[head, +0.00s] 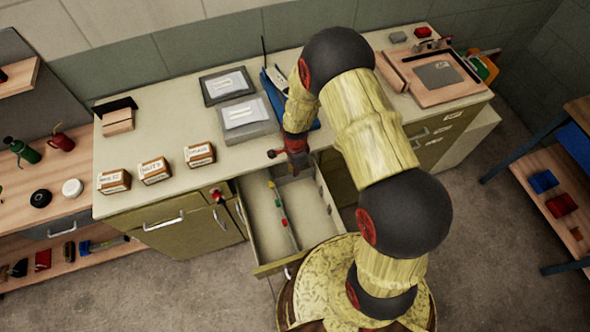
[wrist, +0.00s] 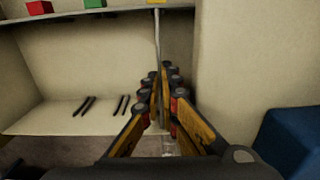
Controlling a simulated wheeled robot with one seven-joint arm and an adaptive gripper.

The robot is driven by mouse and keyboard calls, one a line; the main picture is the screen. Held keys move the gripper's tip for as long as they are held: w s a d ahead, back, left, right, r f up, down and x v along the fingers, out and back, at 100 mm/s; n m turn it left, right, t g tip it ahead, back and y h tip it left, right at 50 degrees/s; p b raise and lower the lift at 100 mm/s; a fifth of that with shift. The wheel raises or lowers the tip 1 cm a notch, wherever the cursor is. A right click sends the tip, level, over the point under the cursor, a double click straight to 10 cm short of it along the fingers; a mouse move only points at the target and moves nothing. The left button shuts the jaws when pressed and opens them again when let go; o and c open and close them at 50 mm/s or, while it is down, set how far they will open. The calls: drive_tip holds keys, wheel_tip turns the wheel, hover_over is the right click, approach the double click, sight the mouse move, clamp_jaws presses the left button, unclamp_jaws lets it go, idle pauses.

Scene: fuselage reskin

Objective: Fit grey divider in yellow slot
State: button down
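The grey divider (wrist: 157,42) shows edge-on as a thin upright strip in the wrist view. It runs between the fingers of my gripper (wrist: 166,75), which look closed on it. Its top end is in line with the yellow marker (wrist: 155,2) on the rail; the head view also shows the yellow marker (head: 271,184). In the head view my gripper (head: 296,168) is over the back part of the open drawer (head: 310,211). The divider is hard to make out there. The slot by the yellow marker is hidden behind the fingers.
A red marker (wrist: 39,8) and a green marker (wrist: 94,3) stand along the same rail. Two pairs of dark ribs (wrist: 105,105) show left of my gripper. A pale drawer wall (wrist: 222,65) is close on the right. Labelled boxes (head: 155,171) stand on the counter.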

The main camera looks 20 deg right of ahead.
drive_tip(key=shift+f+b, duration=0.65)
drive_tip(key=shift+f, duration=0.25)
drive_tip(key=shift+r, duration=0.15)
drive_tip(key=shift+r+p, duration=1.95)
drive_tip(key=shift+r, duration=0.95)
drive_tip(key=shift+f+b, duration=2.4)
drive_tip(key=shift+f, duration=0.7)
drive_tip(key=c, duration=2.1)
unclamp_jaws()
drive_tip(key=shift+r, duration=0.1)
drive_tip(key=shift+o, duration=0.7)
